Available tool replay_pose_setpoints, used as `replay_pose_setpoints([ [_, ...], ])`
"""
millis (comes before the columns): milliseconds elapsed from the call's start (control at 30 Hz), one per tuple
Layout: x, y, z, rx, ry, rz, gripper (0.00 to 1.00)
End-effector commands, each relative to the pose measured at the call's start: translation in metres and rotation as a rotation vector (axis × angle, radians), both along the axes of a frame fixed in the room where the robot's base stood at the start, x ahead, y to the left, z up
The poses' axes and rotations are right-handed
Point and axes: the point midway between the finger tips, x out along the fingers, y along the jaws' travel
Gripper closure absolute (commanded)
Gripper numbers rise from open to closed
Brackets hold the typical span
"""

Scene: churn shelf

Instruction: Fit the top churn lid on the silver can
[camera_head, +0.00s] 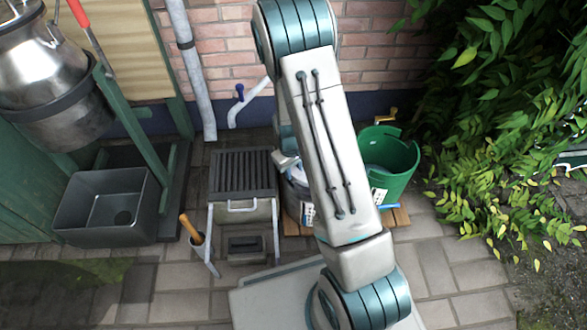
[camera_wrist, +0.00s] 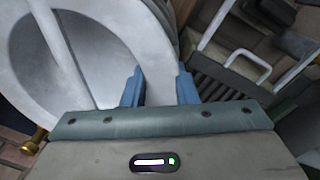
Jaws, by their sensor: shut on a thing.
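My gripper shows in the wrist view (camera_wrist: 160,80), with its two blue fingers shut on a pale grey, curved piece that looks like the rim of the churn lid (camera_wrist: 158,65). A large round grey shape with a pale ring and a bar across it fills the upper left of that view; I cannot tell where lid ends and can begins. A shiny metal churn (camera_head: 50,75) sits on the green shelf at the upper left.
A green bucket (camera_head: 392,165) stands right of the can, close to a brass tap (camera_head: 388,115). A slatted dark stand (camera_head: 243,172) is at its left. A grey basin (camera_head: 108,205) stands farther left. Leafy branches (camera_head: 500,110) crowd the right; paving in front is partly open.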

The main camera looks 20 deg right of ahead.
Motion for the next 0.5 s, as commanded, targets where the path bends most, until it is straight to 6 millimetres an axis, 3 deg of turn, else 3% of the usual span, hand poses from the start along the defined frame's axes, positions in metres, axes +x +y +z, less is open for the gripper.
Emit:
replay_pose_setpoints([
  [500, 0.0006, -0.0003, -0.007, 0.0, -0.002, -0.001, 1.0],
])
